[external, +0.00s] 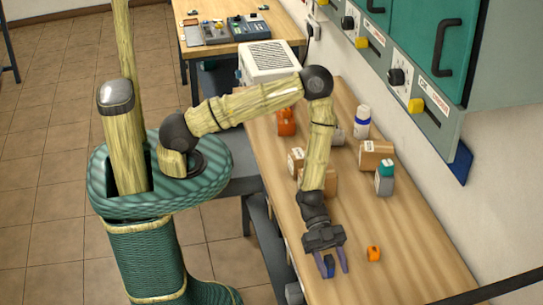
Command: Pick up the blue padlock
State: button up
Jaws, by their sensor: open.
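The blue padlock (328,268) is on the wooden table near its front end, partly hidden by my gripper. My gripper (334,267) points down over it, with its fingers open. The padlock shows between the fingers, closer to the left one. I cannot tell whether a finger touches it.
A small orange object (374,253), perhaps another padlock, lies just right of my gripper. Cardboard boxes (376,155), a white bottle (362,122), a grey container with a green top (385,178) and an orange item (286,121) stand farther back. Wall cabinets (425,50) flank the table's right.

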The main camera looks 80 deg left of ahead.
dwell(0.3)
grip_shut()
jog(key=shift+r, duration=0.1)
notch_tip(320, 180, up, 10)
jog(key=b, duration=0.1)
dwell(0.6)
dwell(0.4)
